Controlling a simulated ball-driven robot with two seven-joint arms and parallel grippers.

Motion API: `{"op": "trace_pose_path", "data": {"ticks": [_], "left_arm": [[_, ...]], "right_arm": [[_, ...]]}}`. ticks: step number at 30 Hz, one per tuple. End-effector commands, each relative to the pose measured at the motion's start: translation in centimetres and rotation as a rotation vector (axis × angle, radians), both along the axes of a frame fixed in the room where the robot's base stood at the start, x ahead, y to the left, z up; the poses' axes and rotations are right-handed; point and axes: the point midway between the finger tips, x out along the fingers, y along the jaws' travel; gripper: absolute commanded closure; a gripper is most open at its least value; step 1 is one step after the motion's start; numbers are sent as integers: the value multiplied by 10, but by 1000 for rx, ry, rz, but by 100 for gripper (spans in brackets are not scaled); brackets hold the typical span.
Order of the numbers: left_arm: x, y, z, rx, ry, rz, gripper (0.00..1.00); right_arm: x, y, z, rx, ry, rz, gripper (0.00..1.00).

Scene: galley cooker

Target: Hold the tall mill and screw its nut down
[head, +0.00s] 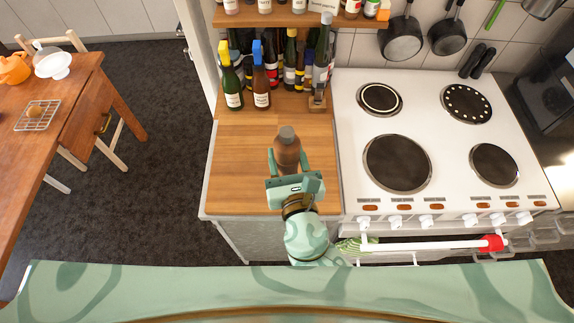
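The tall mill (287,153), a brown body with a dark grey top, is on the wooden counter left of the cooker. The grey cap (287,133) at its upper end looks like the nut; its thread and any gap under it are too small to see. My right gripper (287,160) reaches in from the near side, with one finger along each side of the mill, close against it. It looks shut on the mill's body. The mill's lower part is hidden behind the gripper. My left gripper is not in view.
Several bottles (246,85) stand at the back of the counter (236,170), below a shelf (276,20). A small wooden item (317,103) stands at the back right. The white cooker (440,150) adjoins on the right. The counter left of the mill is clear.

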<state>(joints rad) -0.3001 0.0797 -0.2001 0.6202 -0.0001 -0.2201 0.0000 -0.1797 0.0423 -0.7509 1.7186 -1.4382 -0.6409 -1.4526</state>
Motion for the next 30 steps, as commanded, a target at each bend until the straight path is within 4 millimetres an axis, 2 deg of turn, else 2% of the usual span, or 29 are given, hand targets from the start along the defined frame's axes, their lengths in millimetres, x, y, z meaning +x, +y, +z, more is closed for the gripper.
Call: {"op": "trace_pose_path", "data": {"ticks": [3,18,22,30], "left_arm": [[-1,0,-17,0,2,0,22],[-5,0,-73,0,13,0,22],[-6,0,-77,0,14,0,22],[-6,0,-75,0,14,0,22]], "right_arm": [[17,0,-19,0,-2,-1,86],[80,0,-78,0,-2,-1,86],[88,0,-82,1,-1,-1,86],[88,0,-81,1,1,0,86]]}}
